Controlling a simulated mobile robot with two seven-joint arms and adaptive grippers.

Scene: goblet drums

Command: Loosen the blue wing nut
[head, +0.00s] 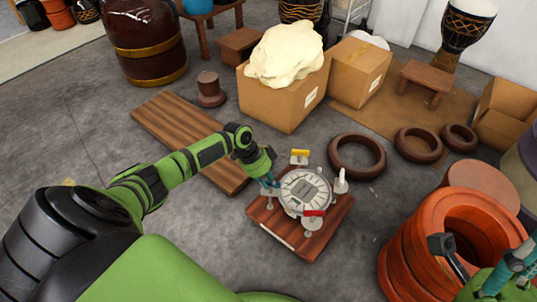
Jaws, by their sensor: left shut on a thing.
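A round pale drum head with a grey metal centre (305,192) lies on a low reddish wooden board (290,237). Around its rim stand a yellow wing nut (300,154), a red wing nut (313,213) and a white upright piece (341,178). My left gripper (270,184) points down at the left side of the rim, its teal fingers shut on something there. That spot fits the blue wing nut, which the fingers hide. My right gripper (485,258) is at the lower right edge, partly cut off, its fingers spread apart and empty.
An orange-red ringed drum shell (410,255) stands close on the right, by my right gripper. Dark red rings (357,156) lie behind the board. A wooden plank platform (165,120) and cardboard boxes (285,105) stand further back. Grey floor is free left of the board.

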